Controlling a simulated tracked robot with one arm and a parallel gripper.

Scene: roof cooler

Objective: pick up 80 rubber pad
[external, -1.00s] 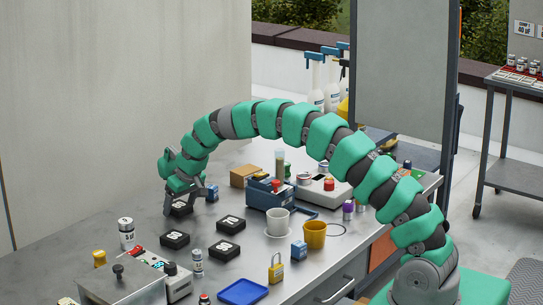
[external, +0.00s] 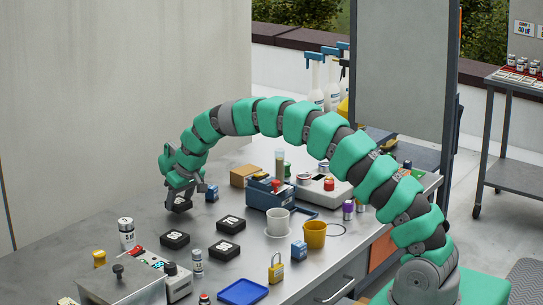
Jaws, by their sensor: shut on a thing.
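My gripper (external: 184,200) is at the far left part of the metal bench, at the end of my green arm. It is shut on a black rubber pad (external: 182,206), seen between and below the fingers; its label is mostly hidden, so I cannot read its number. Two more black pads with white markings lie flat on the bench to its right and front: one pad (external: 231,223) and another pad (external: 175,240). A third pad (external: 226,250) lies in front of those. Their numbers are too small to read surely.
A blue cube (external: 212,192) sits close to the right of my gripper. A blue bin (external: 268,198), white cup (external: 278,222) and yellow cup (external: 314,235) stand farther right. A metal box (external: 120,283) and cylinder (external: 126,234) are front left. A blue tray (external: 243,291) lies at the front.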

